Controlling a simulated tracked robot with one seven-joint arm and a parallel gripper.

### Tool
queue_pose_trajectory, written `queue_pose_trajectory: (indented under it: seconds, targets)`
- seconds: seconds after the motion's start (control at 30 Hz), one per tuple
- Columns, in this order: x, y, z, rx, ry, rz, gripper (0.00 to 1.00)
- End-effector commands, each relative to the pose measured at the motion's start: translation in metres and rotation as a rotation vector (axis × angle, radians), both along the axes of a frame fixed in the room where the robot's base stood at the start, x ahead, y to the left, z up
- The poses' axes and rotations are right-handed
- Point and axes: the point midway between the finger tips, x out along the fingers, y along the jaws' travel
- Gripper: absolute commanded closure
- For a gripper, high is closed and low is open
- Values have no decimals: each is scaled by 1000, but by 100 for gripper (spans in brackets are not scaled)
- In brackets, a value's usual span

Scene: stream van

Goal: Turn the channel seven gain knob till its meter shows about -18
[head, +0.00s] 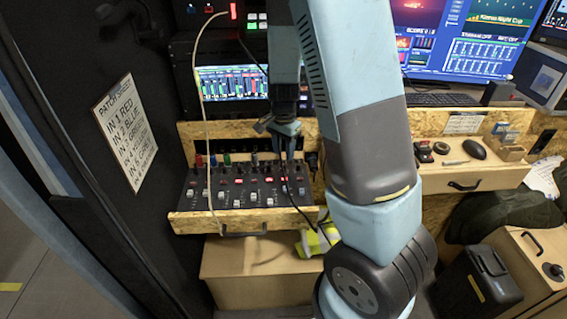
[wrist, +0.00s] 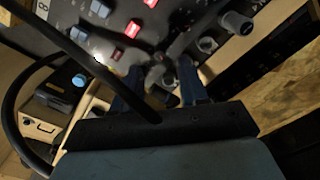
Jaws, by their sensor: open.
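The black mixer panel (head: 235,190), with rows of lit buttons and knobs, sits on a wooden shelf under the screens. My gripper (head: 289,155) is above the right part of its back edge, pointing down. In the wrist view my gripper (wrist: 160,82) is open, its two blue fingers on either side of a small grey knob (wrist: 155,76). I cannot tell whether they touch it, and its channel number is not readable. Other grey knobs (wrist: 235,22) lie up and right. The meter screen (head: 228,83) shows coloured bars; its values are too small to read.
A dark cable (wrist: 75,55) crosses the wrist view in front of the panel, and a pale cable (head: 197,85) hangs over the mixer's left side. A patch sheet (head: 125,130) hangs at left.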

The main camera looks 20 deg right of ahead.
Motion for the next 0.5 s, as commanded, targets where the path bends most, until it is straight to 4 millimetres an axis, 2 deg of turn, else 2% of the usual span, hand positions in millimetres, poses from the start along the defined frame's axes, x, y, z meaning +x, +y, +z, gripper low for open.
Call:
queue_pose_trajectory:
  seconds: [0.2,0.5]
  targets:
    - [0,0,-34,0,2,-1,57]
    - [0,0,-56,-1,1,0,57]
